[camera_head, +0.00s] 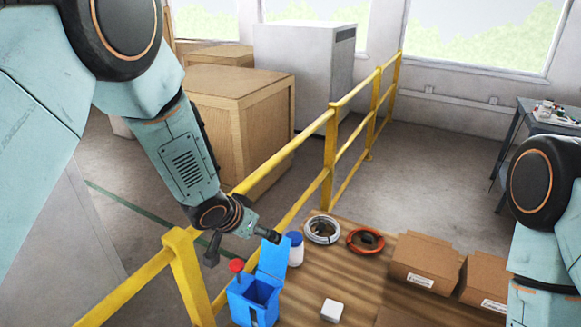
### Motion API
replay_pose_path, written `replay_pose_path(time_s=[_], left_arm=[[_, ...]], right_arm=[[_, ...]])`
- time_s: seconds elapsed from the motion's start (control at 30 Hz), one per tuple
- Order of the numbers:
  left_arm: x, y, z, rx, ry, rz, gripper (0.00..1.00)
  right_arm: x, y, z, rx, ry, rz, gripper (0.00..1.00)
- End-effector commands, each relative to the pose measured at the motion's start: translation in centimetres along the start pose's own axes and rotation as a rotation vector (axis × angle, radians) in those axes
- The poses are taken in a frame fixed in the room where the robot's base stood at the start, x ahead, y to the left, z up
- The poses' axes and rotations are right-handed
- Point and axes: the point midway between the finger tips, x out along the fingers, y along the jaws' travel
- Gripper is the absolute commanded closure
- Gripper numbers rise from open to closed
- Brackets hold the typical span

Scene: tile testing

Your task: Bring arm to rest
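My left arm reaches in from the left, and its dark gripper (240,244) hangs above the yellow railing, near the blue box (255,300). Its two fingers look spread apart, with nothing visible between them. The blue box stands on the wooden table with its lid raised. A red-topped item (236,266) is at the box's back left, just below the gripper; I cannot tell whether they touch. My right arm (545,190) shows only in part at the right edge, and its gripper is out of view.
The wooden table (350,285) holds a blue-lidded white jar (295,250), a grey coil (322,230), an orange-red coil (365,241), a white block (332,310) and cardboard boxes (424,264). A yellow railing (330,150) runs along its left side. Wooden crates (240,110) stand behind.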

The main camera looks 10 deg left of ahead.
Motion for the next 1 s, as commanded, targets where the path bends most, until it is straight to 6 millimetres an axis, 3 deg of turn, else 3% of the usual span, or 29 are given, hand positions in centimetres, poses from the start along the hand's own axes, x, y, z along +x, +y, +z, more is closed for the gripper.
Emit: replay_pose_path(time_s=[0.17,0.7,1.0], left_arm=[[1.4,0.0,0.1,0.0,-0.001,0.0,0.0],[9.4,0.0,0.1,0.0,-0.002,0.0,0.0],[11.8,0.0,0.1,-0.001,-0.002,0.0,0.0]], right_arm=[[0.0,0.0,0.0,0.0,0.0,0.0,0.6],[0.0,0.0,0.0,0.0,0.0,0.0,0.6],[0.0,0.0,0.0,0.0,0.0,0.0,0.6]])
